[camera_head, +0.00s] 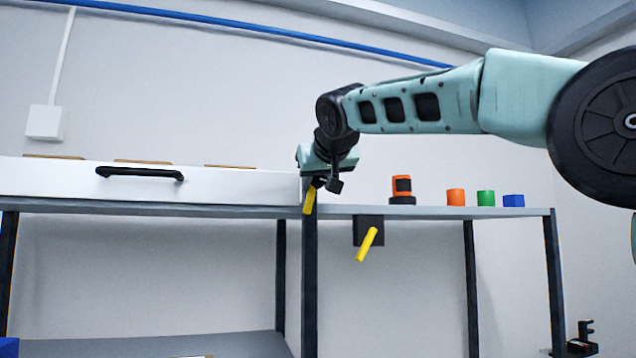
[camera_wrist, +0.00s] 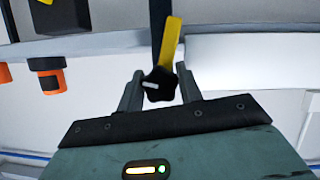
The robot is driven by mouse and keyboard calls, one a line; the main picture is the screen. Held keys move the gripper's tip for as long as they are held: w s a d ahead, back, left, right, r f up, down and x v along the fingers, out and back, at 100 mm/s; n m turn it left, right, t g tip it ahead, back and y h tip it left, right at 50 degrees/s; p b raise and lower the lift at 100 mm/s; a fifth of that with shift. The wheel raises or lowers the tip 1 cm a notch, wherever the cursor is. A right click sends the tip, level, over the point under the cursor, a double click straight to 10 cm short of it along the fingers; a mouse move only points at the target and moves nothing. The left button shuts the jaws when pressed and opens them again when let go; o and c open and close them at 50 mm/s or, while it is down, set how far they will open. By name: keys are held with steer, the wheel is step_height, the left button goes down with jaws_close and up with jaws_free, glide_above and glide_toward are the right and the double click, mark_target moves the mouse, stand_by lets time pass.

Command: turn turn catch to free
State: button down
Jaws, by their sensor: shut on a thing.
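The turn catch has a black star-shaped knob with a white mark (camera_wrist: 158,85) and a yellow bar (camera_wrist: 171,42). In the wrist view, which looks upside down, the bar runs up from the knob, tilted slightly right. In the head view the yellow bar (camera_head: 308,202) hangs down, slightly tilted, at the right end of a white drawer front (camera_head: 230,185). My gripper (camera_wrist: 158,88) is shut on the knob, one finger on each side. In the head view my gripper (camera_head: 316,181) hides the knob.
A black block (camera_head: 366,222) with a tilted yellow lever (camera_head: 367,244) hangs under the shelf edge. An orange-and-black part (camera_head: 402,190), an orange cylinder (camera_head: 456,197), a green cylinder (camera_head: 486,198) and a blue cube (camera_head: 513,200) stand on the shelf. The drawer has a black handle (camera_head: 139,173).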

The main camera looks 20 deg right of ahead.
steer(key=shift+f+n+h+b, duration=0.1)
steer(key=shift+n+h+b, duration=0.5)
steer(key=shift+n+h, duration=0.75)
steer(key=shift+d+n+y, duration=0.15)
steer(key=shift+n+y, duration=0.1)
steer(key=shift+n, duration=0.1)
steer(key=c, duration=1)
jaws_free()
steer(key=shift+d, duration=0.1)
steer(key=shift+o, duration=0.2)
steer(key=shift+s+a, duration=0.25)
steer(key=b+v, duration=0.4)
steer(key=v, duration=1.3)
steer(key=shift+b, duration=0.35)
steer(key=shift+d+f, duration=0.1)
steer(key=shift+f, duration=0.05)
